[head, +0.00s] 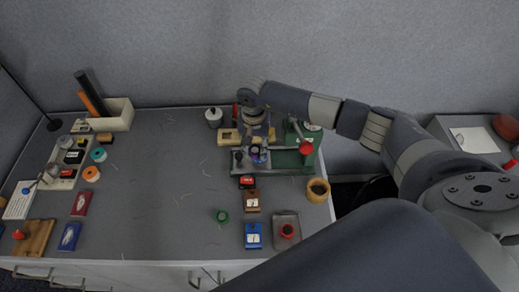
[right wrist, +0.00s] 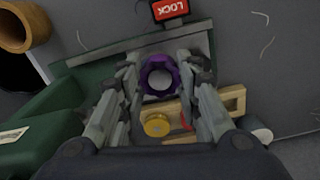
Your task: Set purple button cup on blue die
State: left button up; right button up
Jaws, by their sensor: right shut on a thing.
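The purple button cup (head: 255,150) is held between the fingers of my right gripper (head: 254,143), above the grey rail of the green press. In the right wrist view the cup (right wrist: 159,76) is a scalloped purple ring with a pale centre, between the two fingertips (right wrist: 160,72). A small blue patch (head: 260,158) shows just below the cup in the head view; it may be the blue die. I cannot tell whether cup and die touch. The blue die cannot be made out in the right wrist view. My left gripper is not in view.
The green press (head: 307,160) has a red knob (head: 306,148) beside the gripper. A red LOCK block (right wrist: 170,9) lies in front of the rail. The table's middle is mostly clear.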

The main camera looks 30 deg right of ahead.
aim_at(259, 148)
jog(key=w+d, duration=0.2)
jog(key=shift+d+f+b, duration=0.2)
jog(key=shift+d+b, duration=0.1)
jog(key=shift+b, duration=0.1)
jog(key=shift+f+b, duration=0.6)
jog(key=shift+f, duration=1.1)
jog(key=shift+s+f+b, duration=0.2)
jog(key=shift+f+b, duration=0.2)
jog(key=shift+b, duration=0.2)
jog(key=shift+s+a+f, duration=0.1)
jog(key=shift+s+f, duration=0.15)
jog(key=shift+f, duration=0.05)
jog(key=o, duration=1)
jog(key=shift+c, duration=0.2)
jog(key=shift+w+f, duration=0.2)
jog(key=shift+w, duration=0.05)
jog(key=shift+r, duration=0.2)
